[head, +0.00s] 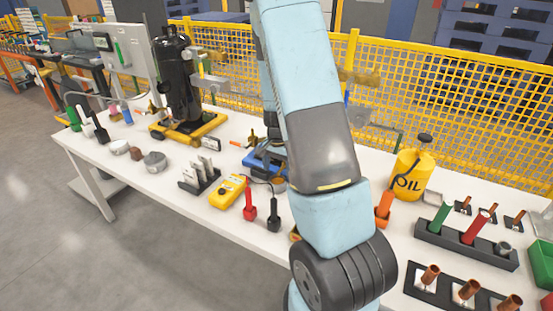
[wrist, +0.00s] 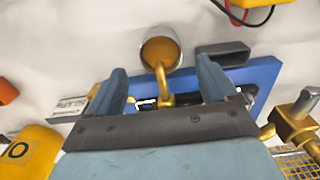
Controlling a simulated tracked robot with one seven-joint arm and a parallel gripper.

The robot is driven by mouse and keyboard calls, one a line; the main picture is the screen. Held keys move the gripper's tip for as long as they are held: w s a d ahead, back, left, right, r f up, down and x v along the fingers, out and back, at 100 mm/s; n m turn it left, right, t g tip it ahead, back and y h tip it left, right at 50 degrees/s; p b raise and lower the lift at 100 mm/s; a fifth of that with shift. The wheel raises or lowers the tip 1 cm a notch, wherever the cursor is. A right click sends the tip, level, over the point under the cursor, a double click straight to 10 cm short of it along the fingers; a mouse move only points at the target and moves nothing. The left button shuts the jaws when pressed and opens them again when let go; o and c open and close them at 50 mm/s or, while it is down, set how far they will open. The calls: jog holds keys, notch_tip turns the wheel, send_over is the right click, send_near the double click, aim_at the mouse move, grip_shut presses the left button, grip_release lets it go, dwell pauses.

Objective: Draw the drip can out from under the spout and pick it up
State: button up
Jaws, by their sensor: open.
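The drip can (wrist: 160,50) is a small round metal can, seen from above in the wrist view with an amber-brown inside. The brass spout (wrist: 163,85) reaches over its near rim. The can stands on the pale table top at the edge of the blue base (wrist: 262,72). My gripper (wrist: 161,66) is open, with one grey-blue finger on each side of the spout. The can lies between and just beyond the fingertips, and I see no contact.
A dark block (wrist: 222,52) sits close to the right finger. A brass valve (wrist: 298,115) stands at right. The yellow oil can (head: 410,175) and a black rack (head: 465,243) stand right of my arm. A yellow meter (head: 227,191) lies to its left.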

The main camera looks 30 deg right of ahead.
aim_at(269, 199)
jog(key=shift+f, duration=3.35)
jog(key=c, duration=1)
jog(key=shift+c, duration=0.3)
jog(key=shift+s+a, duration=0.1)
jog(key=shift+a, duration=0.05)
jog(key=shift+s+a, duration=0.5)
jog(key=shift+a, duration=0.3)
jog(key=shift+s+a, duration=0.55)
jog(key=shift+a, duration=0.2)
jog(key=shift+s+a, duration=0.5)
jog(key=shift+a, duration=0.3)
jog(key=o, duration=1.1)
jog(key=shift+o, duration=0.2)
